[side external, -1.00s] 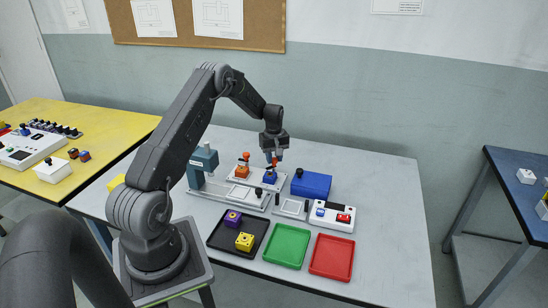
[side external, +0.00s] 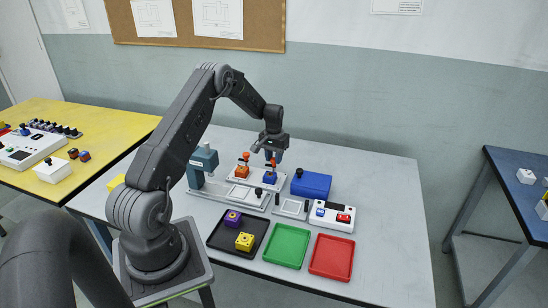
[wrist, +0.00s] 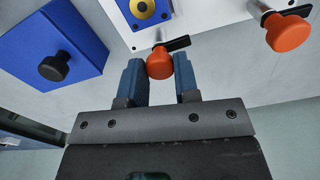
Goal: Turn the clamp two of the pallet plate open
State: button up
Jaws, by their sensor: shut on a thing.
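The white pallet plate (side external: 252,183) lies at the back of the grey table and carries orange-knobbed clamps. My gripper (side external: 273,160) reaches down at its right side, and its two blue fingers (wrist: 158,78) are shut on the orange knob of one clamp (wrist: 159,63). This clamp's black lever (wrist: 179,44) sticks out to the right in the wrist view. A blue block with a yellow ring (wrist: 142,8) sits on the plate just beyond it. A second orange-knobbed clamp (wrist: 287,31) stands to the right, apart from my gripper; its knob also shows in the side view (side external: 242,167).
A blue box with a black knob (wrist: 54,66) stands close by on the left in the wrist view. A teal stand (side external: 203,164) is left of the plate. Black, green (side external: 287,246) and red (side external: 331,256) trays and a white button box (side external: 332,216) lie in front.

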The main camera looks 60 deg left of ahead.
jog(key=shift+m, duration=0.5)
jog(key=o, duration=0.9)
jog(key=shift+r, duration=0.1)
notch_tip(320, 180, up, 14)
jog(key=shift+f, duration=0.15)
